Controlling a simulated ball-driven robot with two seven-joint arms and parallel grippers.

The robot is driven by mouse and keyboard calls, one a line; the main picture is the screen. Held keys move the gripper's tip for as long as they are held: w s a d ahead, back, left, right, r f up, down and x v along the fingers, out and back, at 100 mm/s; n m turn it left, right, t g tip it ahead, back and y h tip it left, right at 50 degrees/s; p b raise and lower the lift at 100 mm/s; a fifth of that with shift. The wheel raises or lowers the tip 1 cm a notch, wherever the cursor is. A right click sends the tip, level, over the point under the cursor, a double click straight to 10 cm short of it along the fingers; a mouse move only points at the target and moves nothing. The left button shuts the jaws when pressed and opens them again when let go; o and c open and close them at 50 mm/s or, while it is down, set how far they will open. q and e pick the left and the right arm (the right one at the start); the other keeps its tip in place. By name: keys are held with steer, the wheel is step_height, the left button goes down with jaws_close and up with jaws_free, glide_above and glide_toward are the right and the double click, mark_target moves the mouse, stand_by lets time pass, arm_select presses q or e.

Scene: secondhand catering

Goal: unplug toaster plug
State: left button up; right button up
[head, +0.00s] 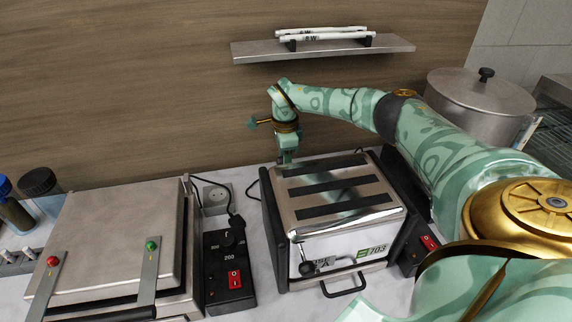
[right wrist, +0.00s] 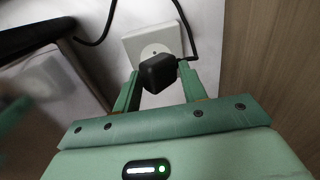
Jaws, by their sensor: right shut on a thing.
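The toaster (head: 345,195) is a steel box with dark slots on top and "703" on its front. My right gripper (head: 287,160) reaches down behind its back left corner in the head view; its fingertips are hidden there. In the right wrist view, my right gripper (right wrist: 158,82) is shut on a black plug (right wrist: 160,72) with a black cord. The plug looks apart from the socket. My left gripper is out of view.
A flat steel press grill (head: 120,235) with a black control box (head: 229,270) stands left of the toaster. Another socket (head: 216,196) with a black plug is between them. A shelf (head: 325,49) hangs above; a pot (head: 481,105) stands at right.

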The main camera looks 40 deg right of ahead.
steer(key=shift+r+p, duration=0.95)
steer(key=shift+r, duration=0.35)
steer(key=shift+s+a+r+p, duration=0.15)
steer(key=shift+s+r+p, duration=0.15)
steer(key=shift+p, duration=0.4)
steer(key=shift+s+a+r+p, duration=0.4)
steer(key=shift+s+p, duration=0.2)
steer(key=shift+p, duration=0.6)
steer(key=shift+s+a+r+p, duration=0.3)
steer(key=shift+s+a+p, duration=0.25)
steer(key=shift+p, duration=0.65)
steer(key=shift+d, duration=0.2)
steer(key=shift+s+d+p, duration=0.15)
steer(key=shift+s+d, duration=0.2)
steer(key=shift+d, duration=0.35)
steer(key=shift+s+d+p, duration=0.2)
steer(key=shift+s+d, duration=0.2)
steer(key=shift+d, duration=0.35)
steer(key=shift+s+d+p, duration=0.15)
steer(key=shift+s+d, duration=0.2)
steer(key=shift+d, duration=0.35)
steer(key=shift+s+d, duration=0.5)
steer(key=shift+d, duration=0.6)
steer(key=shift+s+d, duration=0.5)
steer(key=shift+d, duration=0.55)
steer(key=shift+s+d, duration=0.5)
steer(key=shift+d, duration=0.6)
steer(key=shift+c, duration=0.3)
